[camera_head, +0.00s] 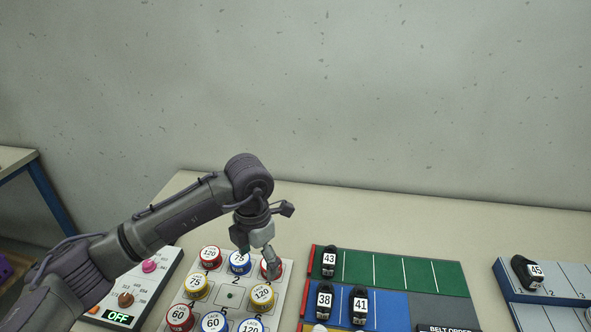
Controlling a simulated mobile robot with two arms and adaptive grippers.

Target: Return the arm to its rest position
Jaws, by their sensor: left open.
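My left arm comes in from the lower left and reaches over the table. My left gripper (256,262) points down above the back right of a white board with numbered round tins. It is open, with a red tin (278,268) partly hidden behind one finger. A blue tin (239,262) marked 75 shows beside the other finger. I cannot tell whether the fingers touch either tin. My right gripper is not in view.
The white board (232,295) also carries yellow tins (262,294). A control box (122,318) reading OFF is at left. A coloured rack (450,277) with black shoes (329,261) stands to the right. A grey rack (507,278) is far right. The back table strip is clear.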

